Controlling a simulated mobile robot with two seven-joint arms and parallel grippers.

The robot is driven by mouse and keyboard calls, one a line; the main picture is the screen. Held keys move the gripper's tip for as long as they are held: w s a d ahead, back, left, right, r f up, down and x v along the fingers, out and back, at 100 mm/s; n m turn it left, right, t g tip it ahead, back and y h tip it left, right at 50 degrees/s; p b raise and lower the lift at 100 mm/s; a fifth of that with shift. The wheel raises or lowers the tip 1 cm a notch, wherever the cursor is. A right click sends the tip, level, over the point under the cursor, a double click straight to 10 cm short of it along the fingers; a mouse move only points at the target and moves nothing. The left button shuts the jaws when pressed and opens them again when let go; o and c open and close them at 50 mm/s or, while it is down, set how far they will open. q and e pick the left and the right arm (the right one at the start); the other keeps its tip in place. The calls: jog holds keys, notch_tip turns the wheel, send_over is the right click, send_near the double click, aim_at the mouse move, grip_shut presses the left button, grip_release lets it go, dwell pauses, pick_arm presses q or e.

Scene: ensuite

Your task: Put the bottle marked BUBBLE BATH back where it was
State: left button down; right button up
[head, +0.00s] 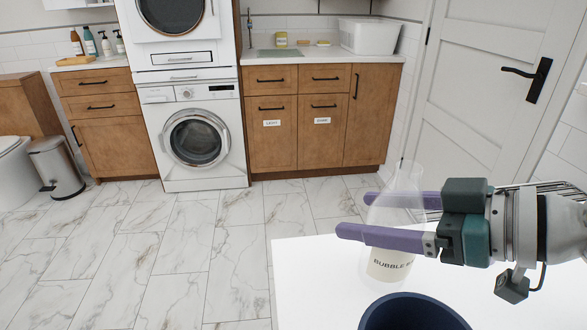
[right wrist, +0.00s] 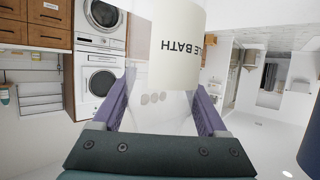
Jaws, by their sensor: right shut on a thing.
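The bottle marked BUBBLE BATH (head: 391,265) is clear, with a narrowing neck and a cream label; the end of its lettering is cut off from sight in the head view. My right gripper (head: 357,214) is shut on it, with a purple finger on either side of its upper body. The bottle is roughly upright at the left part of a white tabletop (head: 310,285). I cannot tell whether its base touches the top. In the right wrist view the label (right wrist: 178,60) reads upside down between the fingers. My left gripper is not in view.
A dark blue round container (head: 415,312) stands close in front of the bottle. A wire rack (head: 545,188) lies partly behind my right arm. Across the tiled floor are washing machines (head: 195,138), wooden cabinets (head: 325,140) and a counter with several bottles (head: 90,42).

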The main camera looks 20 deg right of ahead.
jog(key=o, duration=1.4)
jog(key=shift+r+p, duration=0.25)
jog(key=shift+p, duration=0.15)
jog(key=shift+b+v, duration=1.3)
jog(key=shift+v, duration=4.7)
jog(key=shift+f, duration=0.15)
